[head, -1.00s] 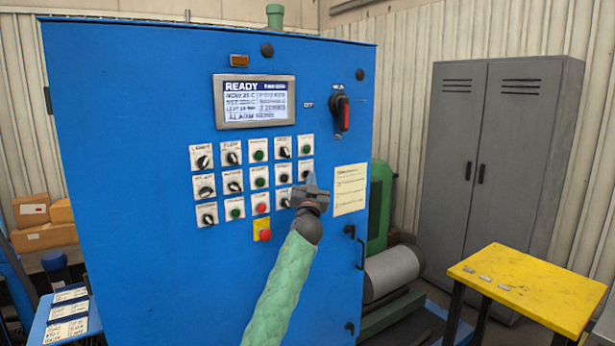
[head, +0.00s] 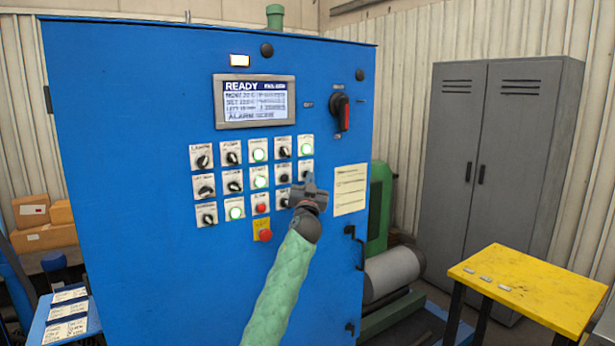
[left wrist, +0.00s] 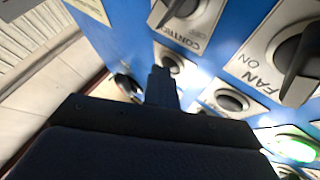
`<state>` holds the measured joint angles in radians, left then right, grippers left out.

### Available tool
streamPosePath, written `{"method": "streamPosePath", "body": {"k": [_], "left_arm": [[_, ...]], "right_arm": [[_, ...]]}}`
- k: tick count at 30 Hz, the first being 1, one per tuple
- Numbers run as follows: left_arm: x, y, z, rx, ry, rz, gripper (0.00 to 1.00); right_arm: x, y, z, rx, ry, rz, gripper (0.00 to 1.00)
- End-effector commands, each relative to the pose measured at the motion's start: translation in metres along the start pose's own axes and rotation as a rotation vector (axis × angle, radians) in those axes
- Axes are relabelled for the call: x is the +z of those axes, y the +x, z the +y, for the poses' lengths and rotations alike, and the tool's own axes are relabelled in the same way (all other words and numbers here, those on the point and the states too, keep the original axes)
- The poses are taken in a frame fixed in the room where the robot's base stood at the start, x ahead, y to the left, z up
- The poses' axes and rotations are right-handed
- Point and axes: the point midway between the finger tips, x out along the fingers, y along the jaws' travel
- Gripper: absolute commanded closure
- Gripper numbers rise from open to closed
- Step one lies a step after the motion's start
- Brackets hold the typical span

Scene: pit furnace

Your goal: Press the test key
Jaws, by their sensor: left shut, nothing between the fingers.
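The blue control cabinet (head: 120,180) carries rows of switches and buttons on white plates. My left gripper (head: 310,181) is shut and empty, its tip at the right end of the lower rows, against or very close to the panel. It hides part of the plates there, and I cannot read which one is the test key. In the left wrist view the shut fingers (left wrist: 162,85) point at the panel between a plate reading "CONTROL" (left wrist: 185,30) and other round controls. Contact cannot be made out. My right gripper is not in view.
The display (head: 255,101) reads READY. A red emergency button (head: 265,236) sits below the rows, and a red-handled switch (head: 342,113) is at upper right. A yellow table (head: 530,288) and grey locker (head: 500,170) stand to the right.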

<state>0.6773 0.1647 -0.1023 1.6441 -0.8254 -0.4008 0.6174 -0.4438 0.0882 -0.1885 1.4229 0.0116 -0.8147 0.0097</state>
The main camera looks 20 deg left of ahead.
Motion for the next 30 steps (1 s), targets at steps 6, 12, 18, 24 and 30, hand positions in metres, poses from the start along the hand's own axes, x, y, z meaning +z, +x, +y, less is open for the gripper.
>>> {"method": "streamPosePath", "body": {"k": [6, 12, 18, 24, 30], "left_arm": [[-0.001, -0.002, 0.001, -0.001, -0.001, 0.0, 1.0], [-0.005, -0.008, 0.006, -0.001, 0.0, 0.0, 1.0], [-0.008, -0.011, 0.008, -0.001, -0.001, 0.0, 1.0], [-0.008, -0.011, 0.008, 0.0, 0.0, 0.0, 1.0], [-0.011, -0.015, 0.011, 0.0, -0.001, 0.001, 1.0]], "right_arm": [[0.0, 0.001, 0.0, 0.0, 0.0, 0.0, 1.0], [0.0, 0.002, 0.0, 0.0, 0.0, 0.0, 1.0], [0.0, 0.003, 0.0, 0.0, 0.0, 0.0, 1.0], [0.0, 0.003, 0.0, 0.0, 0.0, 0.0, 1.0], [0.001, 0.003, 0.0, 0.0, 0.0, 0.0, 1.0]]}}
